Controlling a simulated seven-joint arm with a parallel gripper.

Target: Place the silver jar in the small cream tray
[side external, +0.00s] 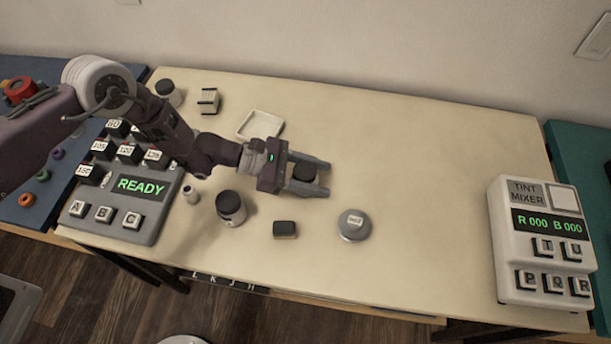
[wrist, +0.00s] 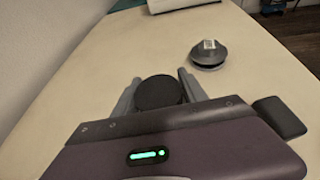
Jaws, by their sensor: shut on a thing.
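My gripper (side external: 325,178) is shut on a round jar with a dark lid (side external: 304,172), right of the small cream tray. In the wrist view the dark lid (wrist: 158,92) sits between the two grey fingers of my gripper (wrist: 160,76). The jar's body is mostly hidden, so I cannot tell its colour or whether its base touches the table. The small cream tray (side external: 245,133) lies empty on the table behind my wrist, partly covered by it in the side view. Another dark-lidded jar with a pale body (side external: 231,208) stands in front of my arm.
A round grey disc-like piece with a label (side external: 355,225) and a small dark block (side external: 285,229) lie near the front. A further dark-lidded jar (side external: 168,93) stands at the back left. The tint mixer (side external: 540,240) is at the right. The table's right middle is clear.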

